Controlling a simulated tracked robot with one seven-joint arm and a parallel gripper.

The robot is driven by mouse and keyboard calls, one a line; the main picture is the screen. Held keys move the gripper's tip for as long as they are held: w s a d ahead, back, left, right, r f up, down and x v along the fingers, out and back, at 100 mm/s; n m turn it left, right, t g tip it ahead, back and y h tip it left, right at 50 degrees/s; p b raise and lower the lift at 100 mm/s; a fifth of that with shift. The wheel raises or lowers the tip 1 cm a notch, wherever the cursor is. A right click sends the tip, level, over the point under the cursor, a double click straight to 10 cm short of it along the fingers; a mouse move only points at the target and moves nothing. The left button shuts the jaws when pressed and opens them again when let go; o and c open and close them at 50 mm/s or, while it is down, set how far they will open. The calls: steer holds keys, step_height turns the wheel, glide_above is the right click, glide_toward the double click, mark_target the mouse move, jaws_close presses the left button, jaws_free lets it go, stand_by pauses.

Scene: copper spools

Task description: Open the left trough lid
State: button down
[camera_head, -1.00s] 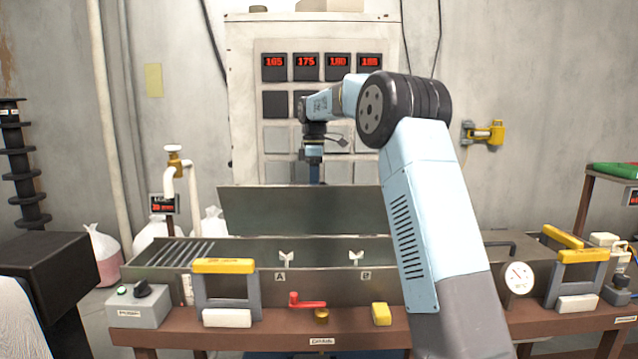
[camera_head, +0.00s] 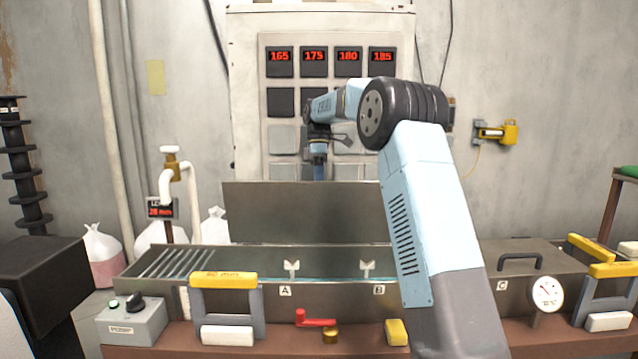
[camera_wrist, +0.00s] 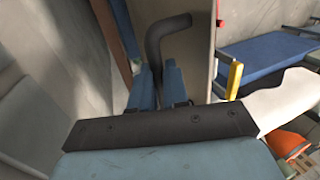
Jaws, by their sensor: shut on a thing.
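The left trough lid (camera_head: 285,212), a flat grey metal panel, stands raised, roughly upright, along the back edge of the left trough (camera_head: 330,298). The trough's inside shows in front of it. My gripper (camera_head: 318,174) is behind the lid's top edge, and its fingertips are hidden there in the head view. In the wrist view, my gripper's blue fingers (camera_wrist: 160,88) are shut on the dark bent lid handle (camera_wrist: 158,38). The lid also shows in the wrist view as a grey panel (camera_wrist: 195,58) beside the handle.
Two V-shaped supports (camera_head: 291,268) stand inside the trough by labels A and B. A yellow-topped frame (camera_head: 223,281), a red lever (camera_head: 316,321) and a yellow block (camera_head: 397,332) are in front. A closed lid with a handle (camera_head: 520,262) lies at the right. A panel cabinet (camera_head: 246,110) stands behind.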

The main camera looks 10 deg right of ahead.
steer(key=shift+r, duration=0.1)
steer(key=c, duration=1.1)
jaws_free()
steer(key=shift+d, duration=0.25)
steer(key=v, duration=0.7)
steer(key=shift+r, duration=0.2)
